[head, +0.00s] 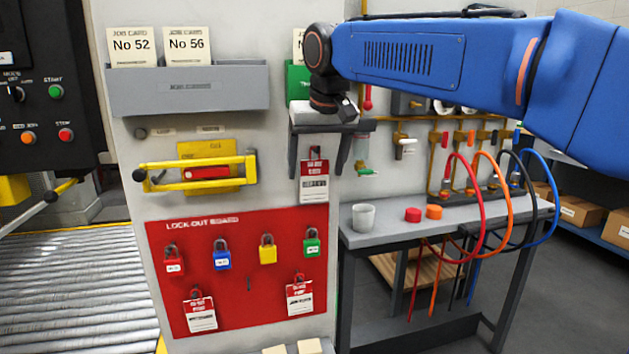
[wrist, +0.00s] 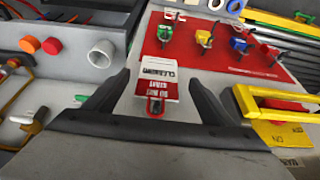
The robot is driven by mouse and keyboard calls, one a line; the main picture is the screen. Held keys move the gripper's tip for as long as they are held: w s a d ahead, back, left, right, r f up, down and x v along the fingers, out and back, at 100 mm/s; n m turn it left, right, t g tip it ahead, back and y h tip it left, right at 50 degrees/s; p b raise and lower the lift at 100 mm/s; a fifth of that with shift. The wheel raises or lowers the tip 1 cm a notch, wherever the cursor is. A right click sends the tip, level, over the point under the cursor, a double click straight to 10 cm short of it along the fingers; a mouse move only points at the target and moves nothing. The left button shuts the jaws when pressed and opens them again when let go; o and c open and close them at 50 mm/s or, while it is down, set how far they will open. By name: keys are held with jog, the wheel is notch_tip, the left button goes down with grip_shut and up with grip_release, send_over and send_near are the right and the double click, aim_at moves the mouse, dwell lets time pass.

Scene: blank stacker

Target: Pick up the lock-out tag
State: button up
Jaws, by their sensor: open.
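A red and white lock-out tag (head: 314,188) hangs on the pale panel beside its right edge. Its red top and loop sit just below my wrist. In the wrist view the tag (wrist: 158,84) appears upside down between my two fingers, with a gap on each side. My gripper (head: 317,168) is open around the tag's upper part, its fingers pointing down; it also shows in the wrist view (wrist: 161,82). Two similar tags hang low on the red lock-out board, at left (head: 201,314) and right (head: 299,297).
The red lock-out board (head: 188,255) holds several padlocks. A yellow barred handle (head: 205,173) sticks out to the left. A grey job-card holder (head: 190,90) is above it. A grey bench (head: 385,238) with a white cup (head: 363,217) and red and orange caps stands to the right.

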aim_at(315, 171)
jog(key=x, duration=0.4)
jog(key=shift+w, duration=0.35)
jog(key=shift+c, duration=0.4)
jog(key=c, duration=1.1)
jog(key=shift+o, duration=0.2)
jog(key=shift+s+r, duration=0.1)
jog(key=shift+r, duration=0.65)
jog(key=s+d, duration=0.2)
jog(key=s, duration=0.3)
jog(key=s+d, duration=0.1)
jog(key=s, duration=0.5)
jog(key=s+d, duration=0.2)
jog(key=s, duration=0.4)
jog(key=shift+d, duration=0.35)
